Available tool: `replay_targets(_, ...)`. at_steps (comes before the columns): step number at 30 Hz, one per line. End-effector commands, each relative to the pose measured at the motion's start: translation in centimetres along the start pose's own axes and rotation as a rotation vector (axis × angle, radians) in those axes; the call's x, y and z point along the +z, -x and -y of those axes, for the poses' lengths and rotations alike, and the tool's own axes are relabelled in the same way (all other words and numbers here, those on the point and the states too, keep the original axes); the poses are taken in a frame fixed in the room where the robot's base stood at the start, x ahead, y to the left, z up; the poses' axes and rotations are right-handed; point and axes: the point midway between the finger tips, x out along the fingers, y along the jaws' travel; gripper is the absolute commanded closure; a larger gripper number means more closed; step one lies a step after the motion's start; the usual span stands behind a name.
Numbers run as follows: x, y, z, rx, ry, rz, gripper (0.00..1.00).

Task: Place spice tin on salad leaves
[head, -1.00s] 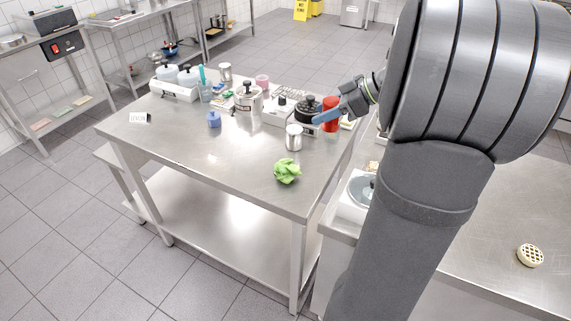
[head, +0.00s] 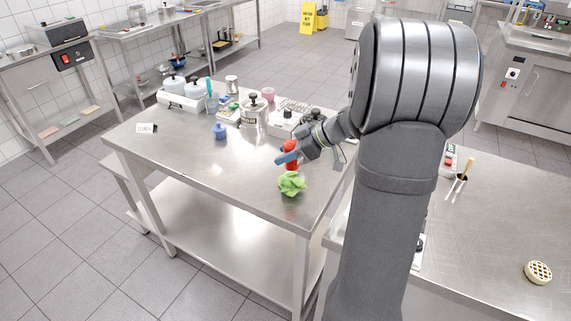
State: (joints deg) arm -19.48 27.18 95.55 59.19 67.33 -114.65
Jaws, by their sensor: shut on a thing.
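A red tin (head: 291,147), which I take for the spice tin, is between the blue fingers of my gripper (head: 287,158). My gripper is shut on it; the fingers hide its middle, and its lower part shows below them. The salad leaves (head: 291,184) are a crumpled bright green bunch on the steel table (head: 240,172), near its front right part. The tin is just above and behind the leaves in the picture. I cannot tell whether its bottom touches them, but a small gap seems to show.
A small blue pot (head: 219,131) stands on the table left of the leaves. A steel pot (head: 254,110), a white tray with jars (head: 180,97) and other kitchenware line the back. A white card (head: 147,128) lies at the left. The table front is clear.

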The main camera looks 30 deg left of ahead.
Motion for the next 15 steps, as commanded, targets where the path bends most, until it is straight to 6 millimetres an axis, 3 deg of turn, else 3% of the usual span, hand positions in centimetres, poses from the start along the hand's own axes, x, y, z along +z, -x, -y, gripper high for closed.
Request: replay_targets(15,3.1,-2.9,-0.1,0.002,0.001,0.0,0.82)
